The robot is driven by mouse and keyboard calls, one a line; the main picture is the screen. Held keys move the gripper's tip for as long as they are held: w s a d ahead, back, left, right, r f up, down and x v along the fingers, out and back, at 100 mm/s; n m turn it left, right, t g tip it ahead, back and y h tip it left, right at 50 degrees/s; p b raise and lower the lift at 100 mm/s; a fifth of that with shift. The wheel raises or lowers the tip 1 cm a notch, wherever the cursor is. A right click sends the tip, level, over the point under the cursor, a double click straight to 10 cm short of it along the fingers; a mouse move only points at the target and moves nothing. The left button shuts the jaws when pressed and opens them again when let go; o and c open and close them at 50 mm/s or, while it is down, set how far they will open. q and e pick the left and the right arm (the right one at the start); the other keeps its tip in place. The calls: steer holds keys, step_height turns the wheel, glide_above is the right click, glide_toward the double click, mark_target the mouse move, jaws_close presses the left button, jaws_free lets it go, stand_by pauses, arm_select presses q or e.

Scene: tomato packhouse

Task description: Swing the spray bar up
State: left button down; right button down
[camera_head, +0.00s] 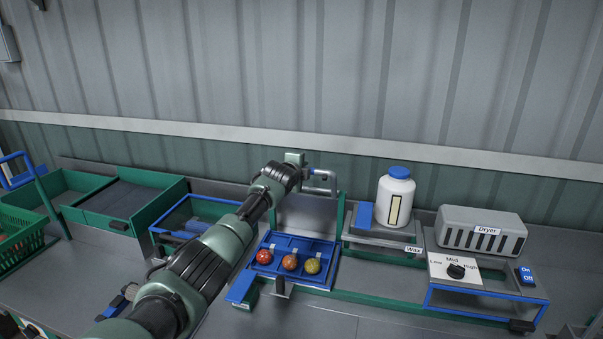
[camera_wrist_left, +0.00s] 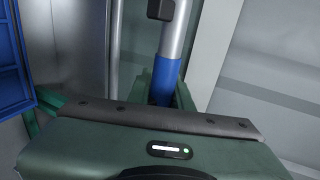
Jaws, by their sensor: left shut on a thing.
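The spray bar (camera_head: 331,183) is a bent grey pipe behind the blue tomato tray, near the wall. My left arm reaches across from the lower left, and my left gripper (camera_head: 304,170) is at the bar's left end. In the left wrist view the bar (camera_wrist_left: 176,38) is a silver tube with a blue sleeve (camera_wrist_left: 165,80). The gripper is shut on the bar at this sleeve; its body hides the fingertips and the bar's lower end. My right gripper is in neither view.
The blue tray (camera_head: 328,282) holds a red, an orange and a yellowish tomato in front of the bar. A white wax bottle (camera_head: 397,187), a grey dryer (camera_head: 480,231) and a dial panel (camera_head: 455,270) stand to the right. Green-sided bins (camera_head: 160,211) are left.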

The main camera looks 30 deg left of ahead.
arm_select(q)
steer(key=shift+s+d+f, duration=0.1)
steer(key=shift+s+f, duration=0.15)
steer(key=shift+f, duration=0.35)
stand_by(0.6)
steer(key=c, duration=1.3)
jaws_free()
steer(key=shift+w, duration=0.1)
steer(key=shift+b+v, duration=0.85)
steer(key=shift+v, duration=2.75)
